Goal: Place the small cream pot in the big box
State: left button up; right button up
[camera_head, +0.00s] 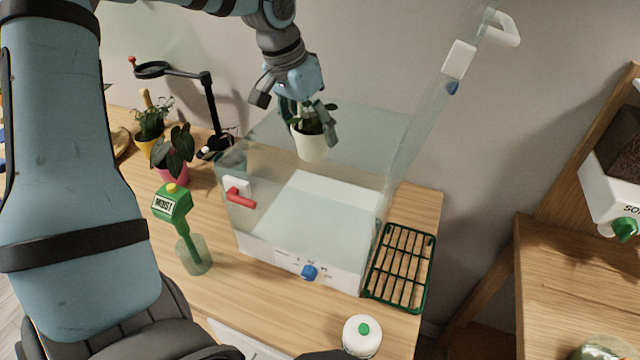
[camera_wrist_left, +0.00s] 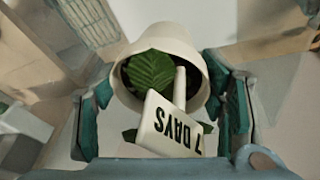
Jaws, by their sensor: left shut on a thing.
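The small cream pot (camera_head: 311,146) holds a green leafy plant and hangs above the big box. My left gripper (camera_head: 308,122) is shut on the pot, with a finger on either side of it. In the left wrist view the pot (camera_wrist_left: 160,38) sits between the fingers, with a white tag (camera_wrist_left: 170,125) reading "7 DAYS" in it. The big box (camera_head: 300,266) has clear walls, a white base with a blue knob, and a raised clear lid (camera_head: 432,85) on the right. Its inside floor looks empty. My right gripper is not in view.
A pink pot (camera_head: 173,175) and a yellow pot (camera_head: 147,146) with plants stand left of the box. A green moisture meter (camera_head: 173,203) stands in a clear cup, near a black magnifier stand (camera_head: 212,105). A green rack (camera_head: 402,266) lies right of the box.

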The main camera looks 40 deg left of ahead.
aim_at(322, 143)
pick_arm(q)
jog(key=shift+g, duration=0.3)
jog(key=f+b, duration=0.1)
jog(key=w+f, duration=0.1)
jog(key=d+f+b, duration=0.1)
jog(key=shift+w+d+f+b, duration=0.1)
jog(key=shift+w+f+b, duration=0.15)
jog(key=shift+f+b, duration=0.05)
jog(key=f+b, duration=0.1)
jog(key=f, duration=0.5)
jog(key=f+b, duration=0.1)
jog(key=f, duration=0.5)
jog(key=f+b, duration=0.1)
jog(key=f, duration=0.4)
jog(key=shift+s+f+b, duration=0.4)
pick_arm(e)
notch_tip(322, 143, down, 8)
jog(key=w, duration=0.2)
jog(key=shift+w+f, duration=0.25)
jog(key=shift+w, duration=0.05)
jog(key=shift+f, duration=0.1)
pick_arm(q)
jog(key=o, duration=1.5)
jog(key=shift+f, duration=0.15)
jog(key=shift+c, duration=0.2)
jog(key=o, duration=0.4)
jog(key=shift+o, duration=0.2)
